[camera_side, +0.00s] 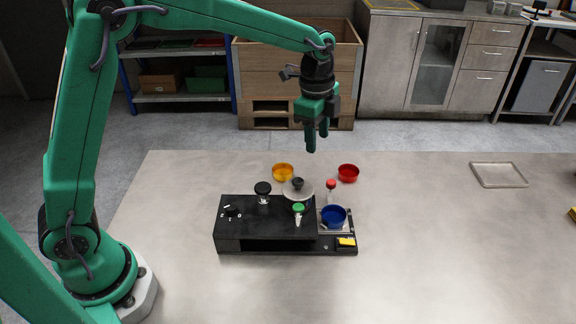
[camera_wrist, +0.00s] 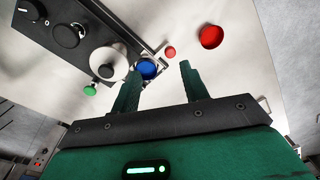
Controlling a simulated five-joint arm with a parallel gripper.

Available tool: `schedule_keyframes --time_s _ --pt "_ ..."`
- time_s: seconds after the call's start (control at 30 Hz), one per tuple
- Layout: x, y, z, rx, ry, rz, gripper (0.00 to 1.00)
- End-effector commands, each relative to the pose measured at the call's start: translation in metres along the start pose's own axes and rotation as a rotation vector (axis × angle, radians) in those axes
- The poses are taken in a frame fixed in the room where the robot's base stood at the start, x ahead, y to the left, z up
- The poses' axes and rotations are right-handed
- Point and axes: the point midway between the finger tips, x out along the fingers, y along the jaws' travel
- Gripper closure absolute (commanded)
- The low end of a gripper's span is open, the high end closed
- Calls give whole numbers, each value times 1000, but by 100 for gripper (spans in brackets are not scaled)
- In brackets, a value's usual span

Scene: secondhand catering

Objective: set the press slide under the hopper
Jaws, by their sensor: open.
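A long black unit (camera_side: 265,217) lies on the table, with a dial at its left end. On it are a black-topped knob (camera_side: 263,188), a pale round lid-like part (camera_side: 298,192) and a green-topped handle (camera_side: 298,209). A blue bowl (camera_side: 333,216) sits on a pale plate at its right end, beside a red-topped handle (camera_side: 331,185). I cannot tell which parts are the press slide and the hopper. My gripper (camera_side: 316,142) is open and empty, above and behind the unit. In the wrist view the blue bowl (camera_wrist: 148,68) shows beside the left finger.
An orange bowl (camera_side: 283,172) and a red bowl (camera_side: 348,173) stand on the table behind the unit. A shallow pale tray (camera_side: 499,175) lies at the far right. A yellow piece (camera_side: 346,242) is at the unit's front right. The table's middle right is clear.

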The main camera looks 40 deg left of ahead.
Motion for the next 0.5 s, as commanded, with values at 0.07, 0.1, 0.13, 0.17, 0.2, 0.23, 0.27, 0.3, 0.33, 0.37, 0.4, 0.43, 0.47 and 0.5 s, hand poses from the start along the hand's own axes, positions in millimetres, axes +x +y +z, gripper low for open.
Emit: schedule_keyframes --time_s 0.07,0.1,0.13,0.17,0.2,0.23,0.27,0.3,0.33,0.37,0.4,0.43,0.47,0.5 --pt "17 -8 -10 64 -9 22 55" --pt "23 -11 -14 95 -12 31 55" --pt "28 -13 -16 116 -14 37 55" --pt "33 -15 -19 137 -16 43 55" --pt "38 -17 -22 162 -18 50 55" --pt "42 -18 -24 178 -20 55 55" --pt "45 -19 -26 193 -21 59 55" --pt "49 -21 -28 209 -22 64 55" --pt "51 -22 -29 219 -22 66 55" --pt "53 -22 -30 228 -23 68 55" --pt "55 -23 -31 236 -23 71 55" --pt "56 -23 -32 240 -24 72 55" --pt "56 -24 -32 243 -24 72 55" --pt "57 -24 -33 246 -24 73 55"
